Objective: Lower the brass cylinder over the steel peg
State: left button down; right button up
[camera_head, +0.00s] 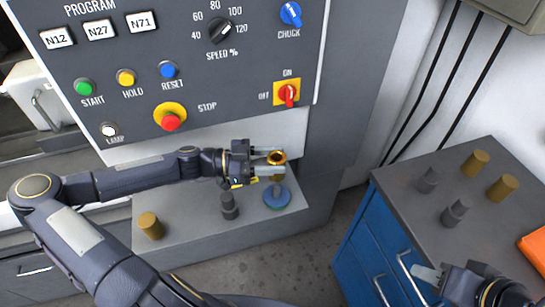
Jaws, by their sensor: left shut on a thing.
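My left gripper (268,160) comes in from the left and is shut on a brass cylinder (277,157), whose open top ring shows between the fingers. Below it on the grey ledge is a round blue base (277,199) with a short grey steel peg (277,188) at its middle. The cylinder appears above this peg and apart from it; the exact alignment is hard to tell. My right gripper (432,285) is at the bottom right by the blue cabinet, partly cut off, and its opening cannot be judged.
A brass cylinder (150,226) and a dark grey stepped part (229,206) stand on the ledge (185,210). The blue cabinet's top (420,215) carries more brass and grey parts and an orange item (535,248). A control panel (200,75) rises behind the ledge.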

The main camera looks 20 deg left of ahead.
aim_at(273, 177)
pick_arm(q)
jog(key=shift+f+b, duration=1)
jog(key=shift+f, duration=1.05)
jog(key=shift+f+b, duration=0.95)
jog(key=shift+b, duration=0.05)
jog(key=shift+f+b, duration=0.45)
jog(key=c, duration=0.7)
grip_release()
